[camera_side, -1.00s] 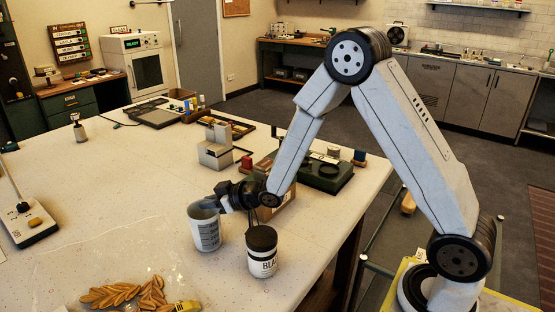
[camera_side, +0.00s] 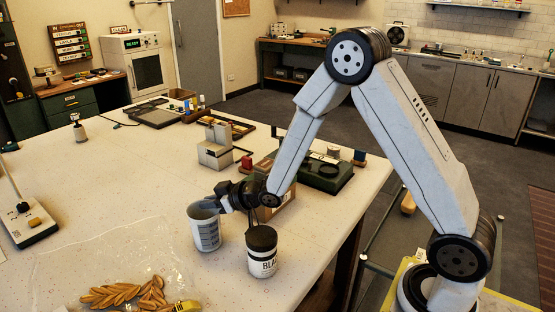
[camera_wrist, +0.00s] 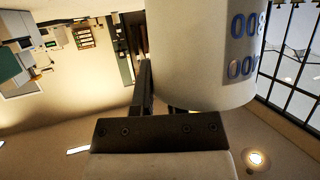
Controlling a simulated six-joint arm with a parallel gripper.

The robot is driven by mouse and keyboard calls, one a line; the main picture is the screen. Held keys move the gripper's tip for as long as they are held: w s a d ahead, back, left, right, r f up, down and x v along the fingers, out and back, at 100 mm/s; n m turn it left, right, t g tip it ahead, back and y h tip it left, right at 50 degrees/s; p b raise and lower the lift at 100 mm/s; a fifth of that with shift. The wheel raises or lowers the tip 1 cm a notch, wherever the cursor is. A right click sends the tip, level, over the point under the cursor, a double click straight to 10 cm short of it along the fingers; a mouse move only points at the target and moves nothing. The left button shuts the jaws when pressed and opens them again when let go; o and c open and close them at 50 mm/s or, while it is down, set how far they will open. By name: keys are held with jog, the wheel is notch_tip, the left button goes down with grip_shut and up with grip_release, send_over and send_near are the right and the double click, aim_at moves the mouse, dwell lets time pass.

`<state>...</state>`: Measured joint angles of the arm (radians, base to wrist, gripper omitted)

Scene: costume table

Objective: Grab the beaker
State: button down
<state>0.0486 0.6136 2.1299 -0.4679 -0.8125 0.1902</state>
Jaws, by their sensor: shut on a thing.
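The beaker (camera_side: 206,233) is a pale, open-topped cup with blue markings, standing upright near the table's right front part. My gripper (camera_side: 214,203) is shut on it at the rim, reaching in from the right. In the wrist view the beaker (camera_wrist: 195,50) fills the upper middle, with blue numbers on its side. One dark finger shows along its left side there; the other is mostly hidden by the beaker. I cannot tell whether its base touches the table.
A black-lidded white jar (camera_side: 262,257) stands close to the beaker's right. Golden leaves (camera_side: 128,294) and a clear plastic sheet (camera_side: 120,250) lie at the front left. A grey block-shaped device (camera_side: 215,150) and a green case (camera_side: 325,175) stand behind.

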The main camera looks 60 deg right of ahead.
aim_at(211, 213)
dwell(0.6)
notch_tip(211, 213, up, 10)
dwell(0.7)
dwell(0.5)
